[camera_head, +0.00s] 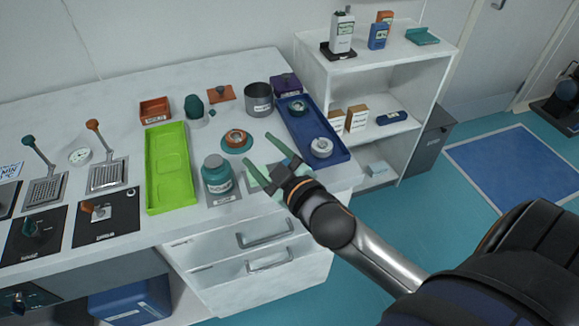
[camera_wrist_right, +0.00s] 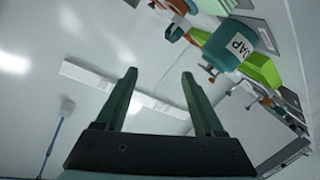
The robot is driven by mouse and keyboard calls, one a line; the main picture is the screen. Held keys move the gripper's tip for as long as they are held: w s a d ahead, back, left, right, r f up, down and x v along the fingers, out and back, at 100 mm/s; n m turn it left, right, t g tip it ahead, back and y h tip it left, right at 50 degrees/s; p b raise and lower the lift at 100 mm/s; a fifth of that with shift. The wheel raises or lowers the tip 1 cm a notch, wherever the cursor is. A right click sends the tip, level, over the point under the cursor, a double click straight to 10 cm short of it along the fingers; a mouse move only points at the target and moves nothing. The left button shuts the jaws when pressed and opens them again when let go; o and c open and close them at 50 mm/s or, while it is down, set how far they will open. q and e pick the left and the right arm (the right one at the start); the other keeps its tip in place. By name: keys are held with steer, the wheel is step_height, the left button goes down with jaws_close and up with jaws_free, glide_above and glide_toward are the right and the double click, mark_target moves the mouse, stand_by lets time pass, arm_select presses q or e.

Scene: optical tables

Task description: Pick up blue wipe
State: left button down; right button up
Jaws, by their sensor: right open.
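I cannot surely pick out a blue wipe. Small blue items in the head view are a labelled blue box (camera_head: 378,36) on the shelf top, a dark blue item (camera_head: 390,116) on the middle shelf and a pale blue piece (camera_head: 376,168) on the low shelf. My right gripper (camera_head: 257,151) is over the table's front part, between the teal soap jar and the blue tray. Its green fingers are apart with nothing between them, as the wrist view also shows (camera_wrist_right: 159,76). My left gripper is out of view.
The teal soap jar (camera_head: 217,176) stands left of the gripper, beside a lime green tray (camera_head: 168,170). The dark blue tray (camera_head: 322,140) holds a white roll (camera_head: 321,147). A grey pot (camera_head: 258,98) stands behind. The white shelf unit (camera_head: 372,65) rises at right.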

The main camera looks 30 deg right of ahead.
steer(key=a+r+n+t+y, duration=0.3)
steer(key=a+r+n+y, duration=0.5)
steer(key=r+n+y, duration=0.5)
steer(key=s+a+n+g+y, duration=0.5)
steer(key=a+n+g, duration=0.4)
steer(key=n+g, duration=0.65)
steer(key=w+d+f+n+g+h, duration=0.1)
steer(key=d+f+n+h, duration=0.4)
steer(key=d+f+h, duration=0.3)
steer(key=w+d+f+m+h, duration=0.1)
steer(key=w+d+h, duration=0.1)
steer(key=d+h, duration=0.5)
steer(key=w+d+f+m+h, duration=0.1)
steer(key=d+h, duration=0.2)
steer(key=d, duration=0.8)
steer(key=x, duration=0.7)
steer(key=shift+f, duration=0.15)
steer(key=shift+p+x, duration=0.4)
steer(key=shift+x, duration=2.15)
